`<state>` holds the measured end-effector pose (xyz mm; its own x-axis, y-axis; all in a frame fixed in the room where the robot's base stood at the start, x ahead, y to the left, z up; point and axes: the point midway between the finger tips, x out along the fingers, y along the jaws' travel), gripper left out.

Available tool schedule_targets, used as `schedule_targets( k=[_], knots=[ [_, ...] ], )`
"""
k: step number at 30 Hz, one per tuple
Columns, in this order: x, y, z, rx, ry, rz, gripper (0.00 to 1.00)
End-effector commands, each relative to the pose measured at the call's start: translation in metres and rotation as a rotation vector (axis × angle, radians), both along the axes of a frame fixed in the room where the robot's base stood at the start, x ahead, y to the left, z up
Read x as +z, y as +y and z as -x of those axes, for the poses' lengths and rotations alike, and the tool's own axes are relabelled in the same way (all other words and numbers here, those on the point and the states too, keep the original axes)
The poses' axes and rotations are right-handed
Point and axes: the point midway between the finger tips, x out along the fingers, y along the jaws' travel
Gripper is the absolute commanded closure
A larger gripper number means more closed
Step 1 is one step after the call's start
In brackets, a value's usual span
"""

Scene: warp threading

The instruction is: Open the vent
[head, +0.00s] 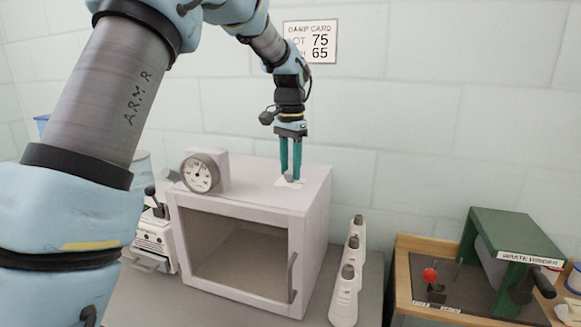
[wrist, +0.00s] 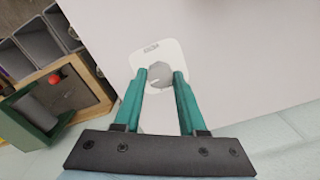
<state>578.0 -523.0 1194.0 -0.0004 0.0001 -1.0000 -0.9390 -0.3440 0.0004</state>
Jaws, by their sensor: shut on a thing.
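The vent is a white rounded plate (head: 280,183) on top of the white cabinet (head: 245,172), with a grey many-sided knob (wrist: 158,73) in its middle. The wrist view shows a small dark mark on the plate (wrist: 150,48) beyond the knob. My gripper (head: 290,177) points straight down at the vent, its two teal fingers shut on the knob, one on each side. In the wrist view the fingertips (wrist: 160,76) sit at the knob's left and right edges. In the head view the fingers hide most of the knob.
A round dial gauge (head: 199,173) stands on the cabinet top, left of my gripper. The cabinet's glass door (head: 235,255) is closed. Several white cones (head: 346,290) stand to its right, near a green waste winder (head: 505,235). A damp card (head: 310,42) hangs on the wall behind.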

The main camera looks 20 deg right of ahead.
Motion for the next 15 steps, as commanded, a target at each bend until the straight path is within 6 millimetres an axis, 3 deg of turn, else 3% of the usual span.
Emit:
schedule_targets(
  k=[15],
  knots=[
    [0.0006,-0.0002,-0.0004,-0.134,-0.001,0.001,1.0]
  ],
)
